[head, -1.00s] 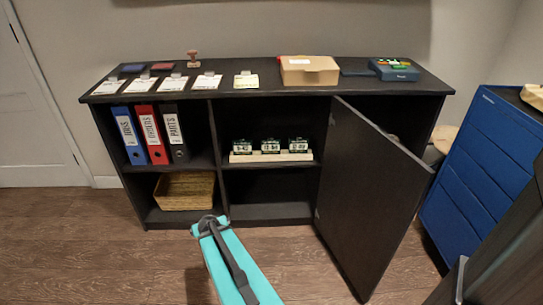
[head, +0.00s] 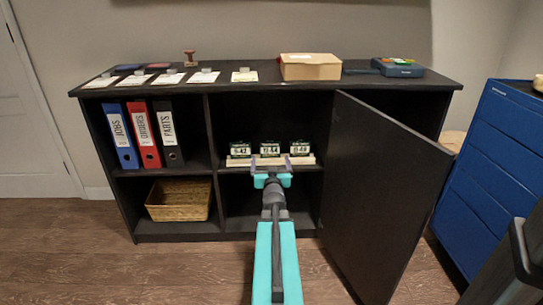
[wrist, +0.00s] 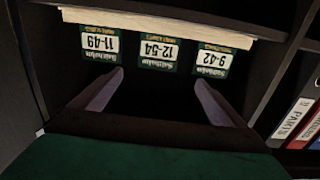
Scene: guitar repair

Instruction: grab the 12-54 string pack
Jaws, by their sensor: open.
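The 12-54 string pack (head: 270,149) is the middle one of three dark packs on the centre shelf. It also shows in the wrist view (wrist: 159,51), upside down, with its white label facing me. The 9-42 pack (head: 240,149) is to its left and the 11-49 pack (head: 300,148) to its right in the head view. My gripper (head: 270,166) is in front of the shelf, open and empty. In the wrist view my fingertips (wrist: 160,78) are spread wide on either side of the 12-54 pack's line, apparently short of it.
The packs stand on a pale wooden holder (head: 236,162). An open cabinet door (head: 380,190) stands right of my arm. Binders (head: 143,135) fill the left compartment, with a wicker basket (head: 180,200) below. A cardboard box (head: 310,67) sits on top.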

